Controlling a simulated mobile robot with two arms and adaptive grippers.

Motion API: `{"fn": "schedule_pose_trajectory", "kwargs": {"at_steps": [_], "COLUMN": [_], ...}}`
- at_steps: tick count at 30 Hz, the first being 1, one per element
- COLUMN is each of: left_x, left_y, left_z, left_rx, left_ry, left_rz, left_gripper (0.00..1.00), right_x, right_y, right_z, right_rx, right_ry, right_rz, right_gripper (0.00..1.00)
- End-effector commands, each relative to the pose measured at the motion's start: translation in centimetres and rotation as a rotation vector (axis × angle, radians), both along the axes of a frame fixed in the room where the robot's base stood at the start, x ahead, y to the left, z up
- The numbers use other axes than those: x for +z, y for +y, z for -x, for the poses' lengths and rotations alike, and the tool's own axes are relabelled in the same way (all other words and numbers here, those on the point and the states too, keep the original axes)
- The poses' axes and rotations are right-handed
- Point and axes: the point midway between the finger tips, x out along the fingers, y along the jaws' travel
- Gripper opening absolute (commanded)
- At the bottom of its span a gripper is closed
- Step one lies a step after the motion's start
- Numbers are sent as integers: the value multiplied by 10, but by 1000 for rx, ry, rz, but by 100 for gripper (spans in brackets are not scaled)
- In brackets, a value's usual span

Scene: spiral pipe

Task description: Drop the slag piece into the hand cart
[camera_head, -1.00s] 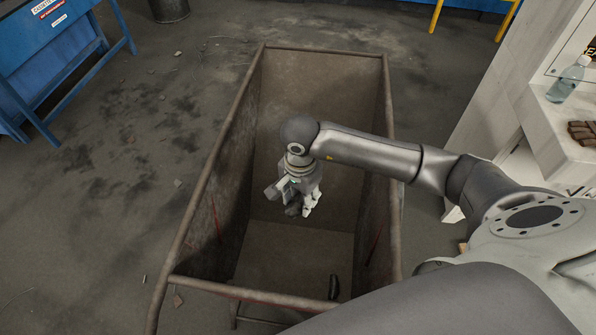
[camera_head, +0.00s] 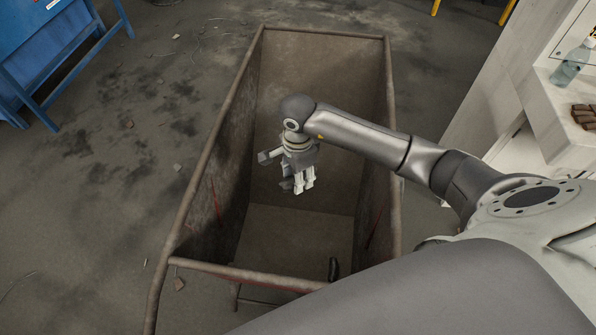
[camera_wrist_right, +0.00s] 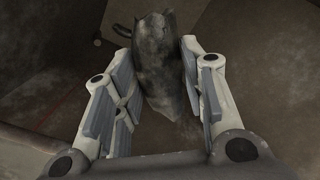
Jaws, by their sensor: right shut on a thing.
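The hand cart (camera_head: 183,225) is a deep, rusty brown metal bin in the middle of the head view, open at the top. My right gripper (camera_head: 303,190) points down inside the cart's opening, above its floor. In the right wrist view, my right gripper (camera_wrist_right: 158,85) has its two fingers on either side of the slag piece (camera_wrist_right: 160,60), a dark grey, rough, elongated lump, and is shut on it. In the head view the slag is mostly hidden by the fingers. My left gripper is not in view.
A dark object (camera_head: 333,268) shows at the cart's near end. A blue stand (camera_head: 45,60) is at the upper left. A white cabinet (camera_head: 540,120) with a bottle (camera_head: 570,65) and brown pieces (camera_head: 584,116) is on the right. Small debris lies on the floor.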

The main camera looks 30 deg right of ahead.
Motion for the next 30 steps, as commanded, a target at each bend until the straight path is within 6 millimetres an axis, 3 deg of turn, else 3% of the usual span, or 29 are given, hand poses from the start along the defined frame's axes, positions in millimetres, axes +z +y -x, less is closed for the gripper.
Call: {"fn": "schedule_pose_trajectory", "kwargs": {"at_steps": [9,10,15,25,30], "left_x": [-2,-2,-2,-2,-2], "left_y": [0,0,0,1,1], "left_z": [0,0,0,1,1], "left_rx": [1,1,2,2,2], "left_ry": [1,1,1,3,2], "left_rz": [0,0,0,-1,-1], "left_gripper": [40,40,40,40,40], "right_x": [-4,-4,-4,-2,16], "right_y": [0,0,0,0,0], "right_z": [0,0,0,0,-1], "right_rx": [1,1,1,1,1], "right_ry": [0,0,0,0,-5], "right_rz": [0,0,0,0,0], "right_gripper": [13,42,63,63,63]}}
